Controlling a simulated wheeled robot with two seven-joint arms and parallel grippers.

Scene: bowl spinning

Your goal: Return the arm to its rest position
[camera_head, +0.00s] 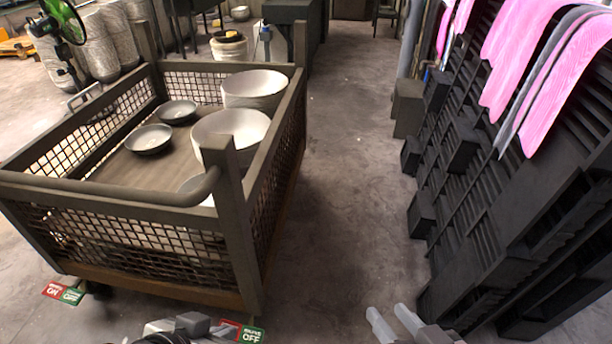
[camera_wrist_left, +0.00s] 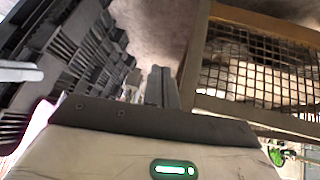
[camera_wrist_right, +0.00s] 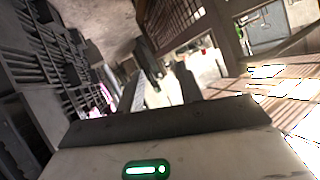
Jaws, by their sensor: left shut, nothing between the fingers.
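My left gripper (camera_head: 193,324) is at the bottom edge of the head view, in front of the mesh cart, only partly in frame. In the left wrist view its two dark fingers (camera_wrist_left: 163,88) lie side by side, shut, with nothing between them. My right gripper (camera_head: 391,318) is at the bottom edge, right of centre, over the floor. Its two pale fingers stand apart and empty. In the right wrist view its fingers (camera_wrist_right: 158,92) are also spread, with nothing held. Both arms are mostly out of the head view.
A mesh-sided cart (camera_head: 130,194) stands at left, with small bowls (camera_head: 150,139) and larger pale bowls (camera_head: 254,86) inside. Its near corner post is close to my left gripper. A dark slatted rack (camera_head: 480,190) with pink cloths (camera_head: 568,85) stands at right. The floor (camera_head: 345,170) between them is clear.

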